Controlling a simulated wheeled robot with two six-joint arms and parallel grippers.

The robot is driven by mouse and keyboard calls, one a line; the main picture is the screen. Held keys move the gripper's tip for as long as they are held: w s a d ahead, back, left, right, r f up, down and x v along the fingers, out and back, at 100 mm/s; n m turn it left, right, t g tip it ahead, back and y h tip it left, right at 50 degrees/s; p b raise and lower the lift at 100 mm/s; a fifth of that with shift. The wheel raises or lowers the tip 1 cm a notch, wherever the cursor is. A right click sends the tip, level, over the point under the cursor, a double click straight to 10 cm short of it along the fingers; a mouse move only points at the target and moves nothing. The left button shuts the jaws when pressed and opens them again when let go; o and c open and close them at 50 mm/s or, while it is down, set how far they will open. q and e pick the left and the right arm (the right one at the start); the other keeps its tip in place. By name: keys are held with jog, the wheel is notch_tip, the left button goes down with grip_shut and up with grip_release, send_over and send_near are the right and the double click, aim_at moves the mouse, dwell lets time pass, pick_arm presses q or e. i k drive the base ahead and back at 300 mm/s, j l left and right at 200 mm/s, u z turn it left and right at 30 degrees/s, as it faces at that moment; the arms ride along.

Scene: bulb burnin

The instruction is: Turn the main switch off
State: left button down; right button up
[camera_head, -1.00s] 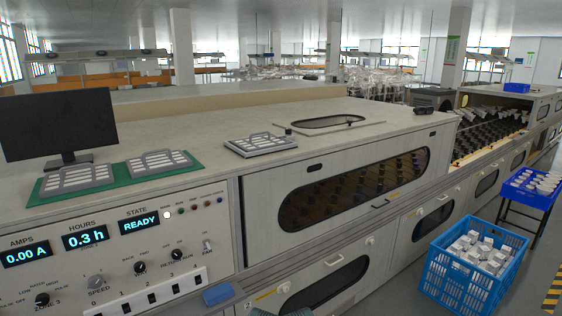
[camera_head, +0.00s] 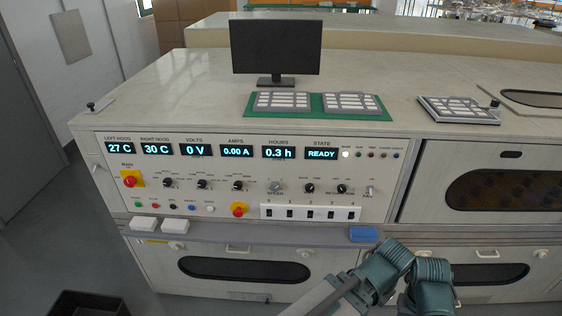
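The main switch (camera_head: 131,181) is a red knob on a yellow plate at the left end of the control panel (camera_head: 140,208), under the label MAIN. Its exact on or off position is too small to tell. The displays are lit: 27 C, 30 C, 0 V, 0.00 A, 0.3 h and READY. Teal and grey links of mine show at the lower right, in front of the cabinet and well away from the switch. No fingertips of either gripper show.
White blocks (camera_head: 174,225) and a blue block (camera_head: 363,234) lie on the ledge (camera_head: 270,233). A dark bin (camera_head: 88,303) stands on the floor at lower left.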

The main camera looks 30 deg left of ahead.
aim_at(129, 181)
jog(key=u, duration=1.3)
